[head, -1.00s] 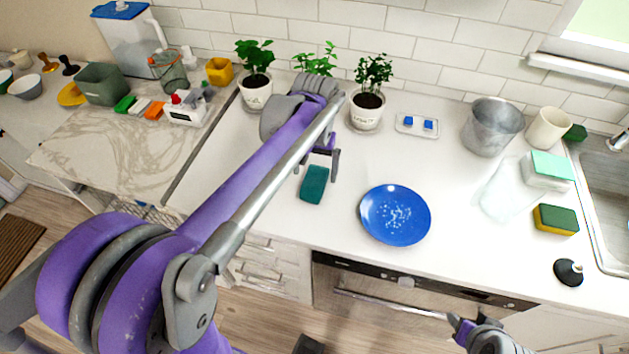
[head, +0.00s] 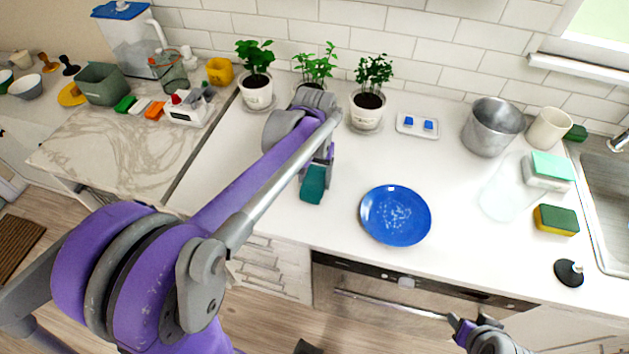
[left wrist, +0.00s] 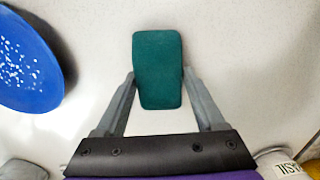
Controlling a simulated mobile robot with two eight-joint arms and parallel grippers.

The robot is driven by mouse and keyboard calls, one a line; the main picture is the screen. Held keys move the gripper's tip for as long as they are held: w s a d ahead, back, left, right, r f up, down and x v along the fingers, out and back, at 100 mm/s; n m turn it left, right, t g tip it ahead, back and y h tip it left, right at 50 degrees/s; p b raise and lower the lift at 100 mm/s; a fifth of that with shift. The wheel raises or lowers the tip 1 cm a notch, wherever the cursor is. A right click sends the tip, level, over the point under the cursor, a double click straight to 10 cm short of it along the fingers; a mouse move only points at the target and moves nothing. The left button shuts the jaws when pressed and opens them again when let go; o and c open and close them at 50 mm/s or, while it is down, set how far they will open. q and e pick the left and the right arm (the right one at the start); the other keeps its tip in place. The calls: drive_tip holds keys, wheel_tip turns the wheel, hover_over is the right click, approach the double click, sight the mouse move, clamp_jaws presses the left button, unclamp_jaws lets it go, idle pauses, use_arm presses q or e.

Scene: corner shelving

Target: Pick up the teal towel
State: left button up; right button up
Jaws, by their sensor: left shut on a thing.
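The teal towel (head: 313,184) is a small dark teal block on the white counter, left of the blue plate. In the left wrist view the towel (left wrist: 158,68) lies between the two fingers, with its far part sticking out past the tips. My left gripper (left wrist: 158,78) is shut on the towel, one finger at each side. In the head view the left gripper (head: 318,166) comes down over the towel's back end and hides part of it. My right gripper (head: 460,326) shows at the bottom right, away from the counter top; its jaw opening is too small to tell.
The blue plate (head: 395,214) lies close right of the towel. Potted plants (head: 368,109) stand along the wall behind. A metal pot (head: 492,126), sponge (head: 556,220) and sink are at the right. The counter between the towel and its front edge is clear.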

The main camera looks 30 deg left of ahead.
sight(315, 177)
use_arm(q)
wheel_tip(315, 177, up, 10)
drive_tip(key=shift+p, duration=0.3)
idle(0.3)
drive_tip(key=o, duration=0.8)
drive_tip(key=c, duration=0.5)
